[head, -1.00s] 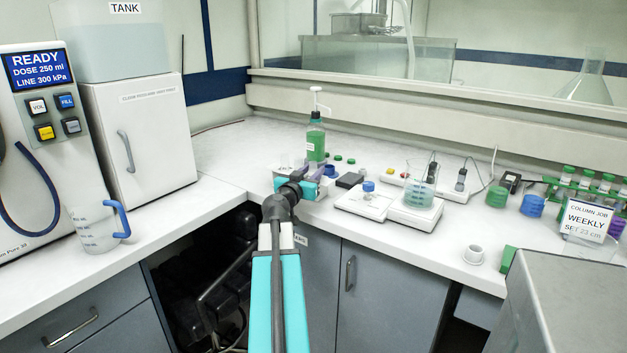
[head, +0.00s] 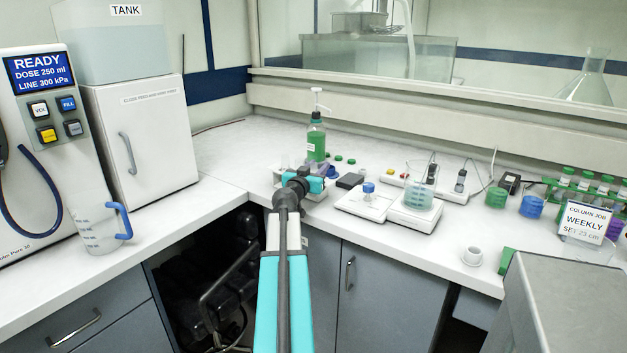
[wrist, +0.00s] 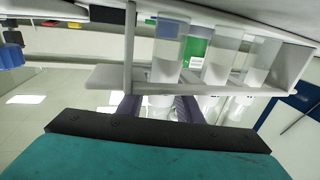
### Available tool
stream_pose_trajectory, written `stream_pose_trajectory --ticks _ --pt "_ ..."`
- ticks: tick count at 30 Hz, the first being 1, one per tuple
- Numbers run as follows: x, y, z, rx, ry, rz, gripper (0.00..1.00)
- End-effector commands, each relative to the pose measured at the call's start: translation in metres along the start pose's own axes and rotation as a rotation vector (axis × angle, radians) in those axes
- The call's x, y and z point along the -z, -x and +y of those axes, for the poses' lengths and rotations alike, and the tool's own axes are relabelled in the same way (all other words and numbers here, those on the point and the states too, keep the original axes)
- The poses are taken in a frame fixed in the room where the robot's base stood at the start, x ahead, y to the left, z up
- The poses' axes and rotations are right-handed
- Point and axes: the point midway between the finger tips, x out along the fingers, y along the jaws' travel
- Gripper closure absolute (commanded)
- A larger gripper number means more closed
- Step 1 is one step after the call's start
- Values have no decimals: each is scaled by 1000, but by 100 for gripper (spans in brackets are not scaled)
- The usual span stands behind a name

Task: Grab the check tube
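In the wrist view a pale rack (wrist: 105,76) holds several clear tubes in a row. One clear tube with a blue-grey band (wrist: 166,62) stands in line with my gripper (wrist: 158,106). The purple fingers are apart, one on each side of this tube's lower part, with a gap showing, so the gripper looks open. I cannot read a mark that tells which tube is the check tube.
A green pump bottle (head: 316,142) stands right behind the rack. To the right are a dark block (head: 350,181), a white device with a blue-capped vial (head: 368,188), and a beaker (head: 420,188) on a plate. The counter left of the rack is clear.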

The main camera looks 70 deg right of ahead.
Motion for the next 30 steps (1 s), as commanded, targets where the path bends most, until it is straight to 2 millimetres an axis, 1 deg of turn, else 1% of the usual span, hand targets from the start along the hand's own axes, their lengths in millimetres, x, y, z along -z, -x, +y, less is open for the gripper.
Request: stream_pose_trajectory --ticks 17,20,21,23,30 --pt "0 -1 1 -1 0 0 68" --pt "0 -1 1 -1 0 0 83" --pt "0 -1 1 -1 0 0 90" --pt "0 -1 1 -1 0 0 99" --pt "0 -1 1 -1 0 0 99"
